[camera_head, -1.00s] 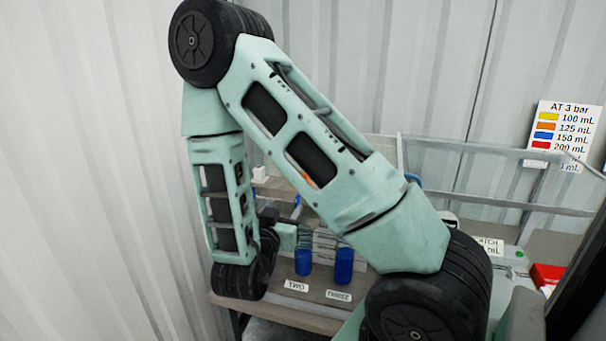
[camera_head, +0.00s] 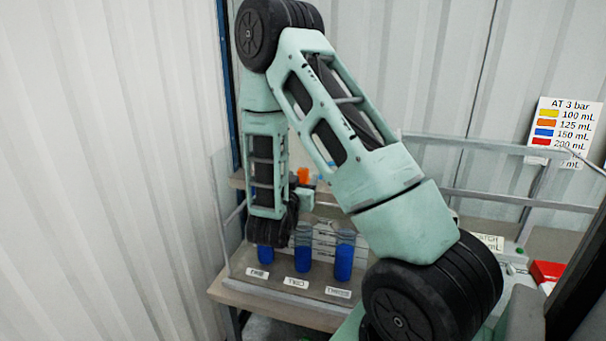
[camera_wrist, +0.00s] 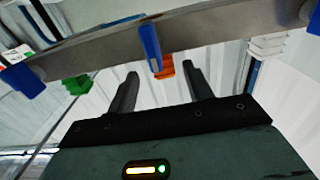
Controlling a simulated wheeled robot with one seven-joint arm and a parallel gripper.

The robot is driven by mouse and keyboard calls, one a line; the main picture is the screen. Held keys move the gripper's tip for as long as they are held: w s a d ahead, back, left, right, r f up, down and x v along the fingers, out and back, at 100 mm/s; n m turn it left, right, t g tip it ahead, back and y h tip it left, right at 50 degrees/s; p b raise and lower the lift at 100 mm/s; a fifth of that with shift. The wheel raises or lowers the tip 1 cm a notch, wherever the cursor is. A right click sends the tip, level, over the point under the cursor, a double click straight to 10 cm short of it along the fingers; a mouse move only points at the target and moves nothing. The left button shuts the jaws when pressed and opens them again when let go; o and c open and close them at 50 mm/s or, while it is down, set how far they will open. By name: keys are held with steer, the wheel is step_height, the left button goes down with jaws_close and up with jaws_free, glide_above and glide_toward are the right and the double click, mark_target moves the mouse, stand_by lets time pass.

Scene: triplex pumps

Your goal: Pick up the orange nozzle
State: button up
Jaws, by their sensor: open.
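The orange nozzle (camera_head: 303,175) shows in the head view at the back shelf, just above the end of my arm. In the wrist view, the orange nozzle (camera_wrist: 164,68) appears between my fingertips, partly hidden by a blue nozzle on a grey bar. My gripper (camera_wrist: 160,72) is open, with its two dark fingers apart and nothing held between them. In the head view the fingers are too small to make out. I cannot tell how far the fingertips are from the nozzle.
The grey bar (camera_wrist: 95,52) crosses the wrist view, with a blue nozzle (camera_wrist: 150,45) in the middle. A green nozzle (camera_wrist: 76,86) is to the left. Blue-filled cylinders (camera_head: 303,258) stand below my arm. A volume sign (camera_head: 564,130) is at right.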

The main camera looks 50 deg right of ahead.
mark_target(305, 169)
steer(key=shift+r+p+x, duration=0.25)
steer(key=shift+p+x, duration=0.75)
steer(key=shift+x, duration=0.15)
steer(key=shift+r+p+x, duration=0.2)
steer(key=shift+p+x, duration=0.8)
steer(key=shift+x, duration=0.15)
steer(key=shift+w+d+f, duration=0.2)
steer(key=shift+w+d, duration=0.2)
steer(key=shift+w, duration=0.05)
steer(key=c, duration=1.1)
